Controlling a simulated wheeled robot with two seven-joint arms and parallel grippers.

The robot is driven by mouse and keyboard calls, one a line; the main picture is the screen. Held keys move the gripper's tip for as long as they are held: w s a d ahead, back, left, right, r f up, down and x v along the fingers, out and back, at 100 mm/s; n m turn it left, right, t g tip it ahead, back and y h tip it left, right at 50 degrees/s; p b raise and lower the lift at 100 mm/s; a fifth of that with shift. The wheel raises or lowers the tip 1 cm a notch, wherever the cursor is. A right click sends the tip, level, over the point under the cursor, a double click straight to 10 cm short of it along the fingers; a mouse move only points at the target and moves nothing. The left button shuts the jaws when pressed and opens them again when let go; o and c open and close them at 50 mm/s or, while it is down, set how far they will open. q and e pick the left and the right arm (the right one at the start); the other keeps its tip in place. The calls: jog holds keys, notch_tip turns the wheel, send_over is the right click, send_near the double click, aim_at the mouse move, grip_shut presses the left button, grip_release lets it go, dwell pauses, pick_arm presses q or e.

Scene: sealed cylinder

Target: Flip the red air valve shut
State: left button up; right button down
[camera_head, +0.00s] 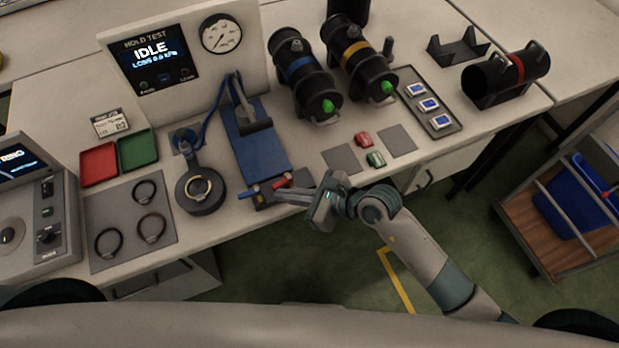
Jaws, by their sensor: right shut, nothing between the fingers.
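The red air valve (281,183) is a small lever at the front end of the blue fixture (258,150) on the bench. A blue lever (252,190) sits just left of it. My right gripper (279,194) reaches in from the right, its fingers shut and empty. The fingertips are just in front of the red valve, very close to it; I cannot tell whether they touch. The fingers hide part of the fixture's front end. My left gripper is not in view.
A panel reading IDLE (150,58) with a gauge (221,35) stands behind. A black round stand (201,190) is at left. Red (363,139) and green (375,159) pieces lie right.

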jog(key=shift+w+d, duration=0.15)
jog(key=shift+d, duration=0.15)
jog(key=shift+w+d, duration=0.1)
jog(key=shift+w, duration=0.6)
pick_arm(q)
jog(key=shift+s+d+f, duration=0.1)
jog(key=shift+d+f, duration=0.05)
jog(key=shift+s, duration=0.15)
pick_arm(e)
jog(key=shift+d+f, duration=0.1)
jog(key=shift+d, duration=0.1)
